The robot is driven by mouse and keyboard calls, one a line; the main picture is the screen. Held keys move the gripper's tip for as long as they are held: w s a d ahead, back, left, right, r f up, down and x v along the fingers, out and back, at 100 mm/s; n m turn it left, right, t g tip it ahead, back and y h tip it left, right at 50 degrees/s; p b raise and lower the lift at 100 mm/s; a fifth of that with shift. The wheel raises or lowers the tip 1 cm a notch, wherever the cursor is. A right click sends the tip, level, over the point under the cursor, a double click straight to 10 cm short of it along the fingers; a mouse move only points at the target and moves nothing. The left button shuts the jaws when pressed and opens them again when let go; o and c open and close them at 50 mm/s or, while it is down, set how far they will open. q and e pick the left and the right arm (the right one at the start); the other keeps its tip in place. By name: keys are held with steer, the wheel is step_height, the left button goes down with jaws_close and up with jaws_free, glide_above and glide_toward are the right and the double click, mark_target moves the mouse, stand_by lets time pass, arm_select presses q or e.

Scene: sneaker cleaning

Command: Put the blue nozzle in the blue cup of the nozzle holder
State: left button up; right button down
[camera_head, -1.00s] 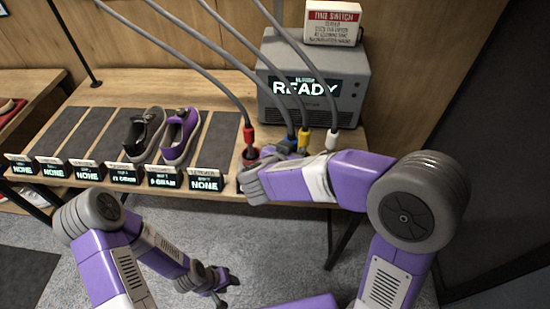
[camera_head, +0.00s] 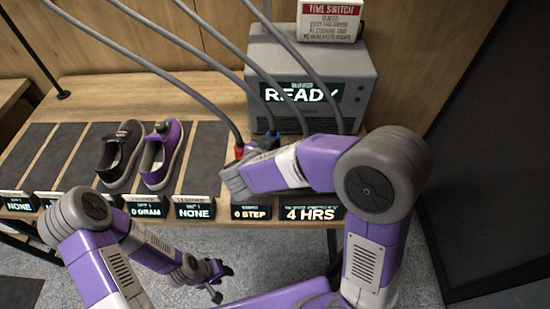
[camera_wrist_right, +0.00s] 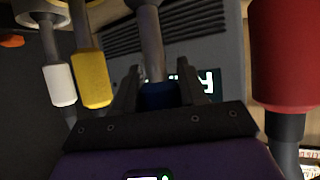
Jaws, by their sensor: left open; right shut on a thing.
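The blue nozzle (camera_head: 264,142) shows partly above my right arm in the head view, on a grey hose. In the right wrist view its blue collar (camera_wrist_right: 158,97) sits between the two fingers of my right gripper (camera_wrist_right: 159,88), which is shut on it. Its grey shaft runs to the top edge of that view. In the head view my forearm hides most of the nozzle holder, and I cannot make out the blue cup in either view. My left gripper (camera_head: 216,282) is open and empty, low in front of the bench.
The red nozzle (camera_wrist_right: 290,60) is close beside my right gripper; the yellow nozzle (camera_wrist_right: 93,78) and white nozzle (camera_wrist_right: 59,85) are on its other side. A grey machine (camera_head: 330,65) reading READY stands behind. Two sneakers (camera_head: 163,155) lie on the bench at left.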

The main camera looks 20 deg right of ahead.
step_height(320, 180, down, 4)
steer(key=shift+f+b, duration=0.1)
steer(key=shift+b, duration=0.9)
steer(key=shift+f, duration=0.15)
steer(key=c, duration=0.6)
jaws_free()
